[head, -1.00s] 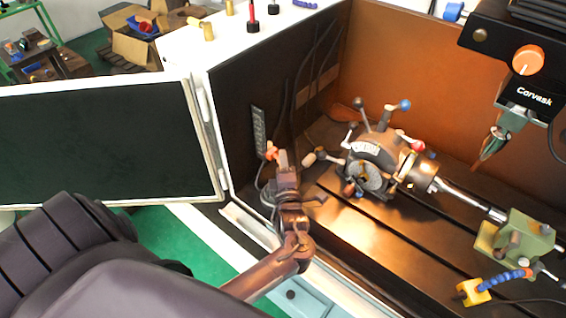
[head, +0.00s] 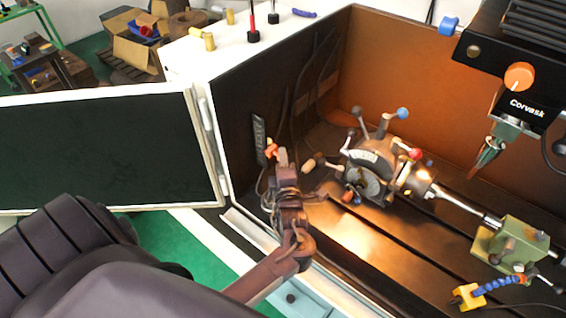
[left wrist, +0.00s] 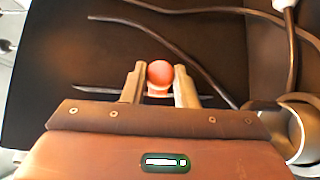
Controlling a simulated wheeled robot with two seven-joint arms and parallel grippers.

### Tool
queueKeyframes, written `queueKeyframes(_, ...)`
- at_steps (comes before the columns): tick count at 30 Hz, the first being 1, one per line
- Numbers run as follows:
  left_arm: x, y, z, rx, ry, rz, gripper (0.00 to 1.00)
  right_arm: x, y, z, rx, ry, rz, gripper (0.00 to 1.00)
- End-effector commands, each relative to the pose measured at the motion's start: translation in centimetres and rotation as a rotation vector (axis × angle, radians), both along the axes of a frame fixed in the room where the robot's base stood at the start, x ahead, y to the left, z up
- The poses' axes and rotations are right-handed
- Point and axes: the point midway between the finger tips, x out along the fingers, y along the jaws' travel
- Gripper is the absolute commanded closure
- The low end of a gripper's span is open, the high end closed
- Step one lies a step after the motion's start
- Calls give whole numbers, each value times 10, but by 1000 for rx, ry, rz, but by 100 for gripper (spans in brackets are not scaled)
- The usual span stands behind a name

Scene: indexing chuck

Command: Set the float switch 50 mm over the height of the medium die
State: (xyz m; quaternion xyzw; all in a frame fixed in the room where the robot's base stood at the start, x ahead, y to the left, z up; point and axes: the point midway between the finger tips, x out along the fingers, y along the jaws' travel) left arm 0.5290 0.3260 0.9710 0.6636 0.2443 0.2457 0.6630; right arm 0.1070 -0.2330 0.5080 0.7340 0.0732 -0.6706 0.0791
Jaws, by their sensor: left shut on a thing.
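An orange float (head: 272,149) sits beside a dark upright strip with pale marks (head: 260,142) on the enclosure's inner left wall. My left gripper (head: 279,155) is at the float. In the left wrist view the round orange float (left wrist: 160,72) lies between my two fingers (left wrist: 160,86), which are shut on it. The marks on the strip are too small to read. I cannot pick out a medium die for certain. My right gripper is not in view.
An indexing chuck (head: 368,170) with ball-ended levers stands on the slotted bed to the right, with a green tailstock (head: 516,243) beyond. An open dark door (head: 100,150) is at left. Cables hang on the wall.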

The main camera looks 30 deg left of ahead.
Motion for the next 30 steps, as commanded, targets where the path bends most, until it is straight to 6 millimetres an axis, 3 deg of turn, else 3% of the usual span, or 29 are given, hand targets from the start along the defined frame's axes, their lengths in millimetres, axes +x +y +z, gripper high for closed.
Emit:
queueKeyframes(2,0,0,0,1,0,1,100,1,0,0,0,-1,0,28)
queueKeyframes(3,0,0,0,1,1,1,70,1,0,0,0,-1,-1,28)
queueKeyframes(4,0,0,0,1,1,1,66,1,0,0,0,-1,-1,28)
queueKeyframes(14,-2,-2,-2,-1,2,0,65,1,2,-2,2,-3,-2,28)
queueKeyframes(30,-58,-49,-2,-1,1,1,65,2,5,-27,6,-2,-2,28)
